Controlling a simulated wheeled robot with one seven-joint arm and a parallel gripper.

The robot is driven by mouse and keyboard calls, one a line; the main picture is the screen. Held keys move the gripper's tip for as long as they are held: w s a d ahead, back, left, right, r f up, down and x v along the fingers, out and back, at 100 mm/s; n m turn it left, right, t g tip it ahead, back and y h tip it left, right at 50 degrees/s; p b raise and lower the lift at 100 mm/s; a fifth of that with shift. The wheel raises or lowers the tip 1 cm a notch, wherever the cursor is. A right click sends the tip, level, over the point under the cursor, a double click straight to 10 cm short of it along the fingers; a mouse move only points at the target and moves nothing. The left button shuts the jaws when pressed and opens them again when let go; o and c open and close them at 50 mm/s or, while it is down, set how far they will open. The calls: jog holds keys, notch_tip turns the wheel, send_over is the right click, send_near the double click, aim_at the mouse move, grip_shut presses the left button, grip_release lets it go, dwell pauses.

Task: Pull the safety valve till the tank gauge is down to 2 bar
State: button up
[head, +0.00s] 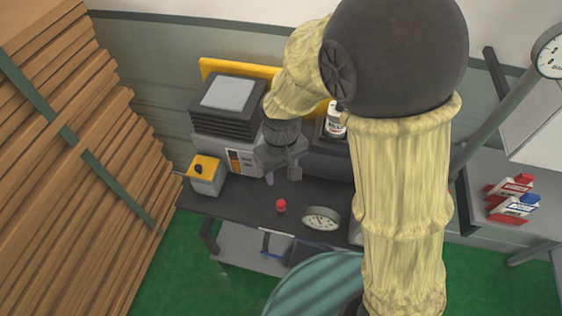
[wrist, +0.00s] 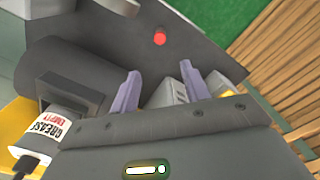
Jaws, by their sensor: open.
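The red knob (head: 281,205), likely the safety valve's, stands on a dark surface in the head view. In the wrist view the red knob (wrist: 159,38) is ahead of the fingertips, between their lines. The gauge does not show in the wrist view.
A grey machine (head: 228,105) and a yellow-topped box (head: 205,174) stand left of my gripper. A white grease bottle (wrist: 45,137) is at lower left in the wrist view. Stacked planks (head: 75,150) fill the left side. A teal drum (head: 315,288) is in front.

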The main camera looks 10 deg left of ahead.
notch_tip(320, 180, up, 3)
jog(key=shift+r, duration=0.2)
dwell(0.5)
jog(key=s+d+m+t, duration=0.1)
jog(key=d+m, duration=0.7)
jog(key=d, duration=1.4)
jog(key=shift+s+d+r+t, duration=0.2)
jog(key=shift+r+t, duration=0.25)
jog(key=shift+t, duration=0.35)
jog(key=shift+a, duration=0.1)
